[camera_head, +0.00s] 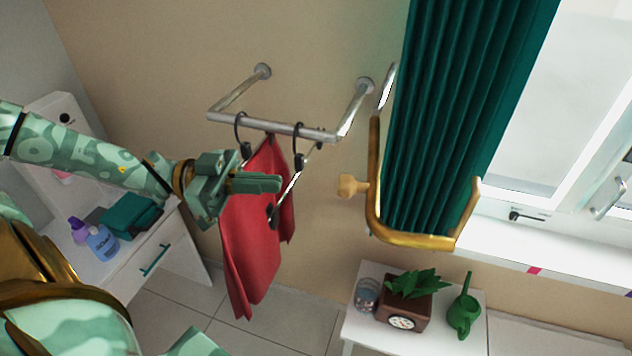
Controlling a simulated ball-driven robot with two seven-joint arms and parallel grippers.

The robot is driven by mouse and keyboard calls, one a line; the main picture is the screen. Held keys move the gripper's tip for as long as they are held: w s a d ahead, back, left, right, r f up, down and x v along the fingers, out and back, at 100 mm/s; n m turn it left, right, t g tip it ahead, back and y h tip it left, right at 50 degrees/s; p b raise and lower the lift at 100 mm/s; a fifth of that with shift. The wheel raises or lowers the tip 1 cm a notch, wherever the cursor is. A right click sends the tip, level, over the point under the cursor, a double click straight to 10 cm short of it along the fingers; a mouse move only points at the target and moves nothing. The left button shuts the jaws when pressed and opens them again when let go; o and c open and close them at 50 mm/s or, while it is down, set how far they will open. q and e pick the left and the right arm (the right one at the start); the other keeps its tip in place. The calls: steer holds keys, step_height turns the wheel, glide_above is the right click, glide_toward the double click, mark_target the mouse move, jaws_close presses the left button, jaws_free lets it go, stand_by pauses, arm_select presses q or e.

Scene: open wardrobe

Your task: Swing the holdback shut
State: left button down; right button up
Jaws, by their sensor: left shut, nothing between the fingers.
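The holdback (412,241) is a brass, U-shaped bar around the lower part of the green curtain (455,110). My right gripper is not in view.
A metal wall rail (270,126) carries hangers with a red cloth (255,225). A white table (375,338) below holds a plant box (404,310), a glass jar (366,295) and a green watering can (465,309). A white cabinet (165,250) with bottles stands left.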

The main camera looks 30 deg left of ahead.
arm_select(q)
steer(key=b+x, duration=0.6)
steer(key=x, duration=0.2)
steer(key=shift+d, duration=0.15)
steer(key=shift+w, duration=0.1)
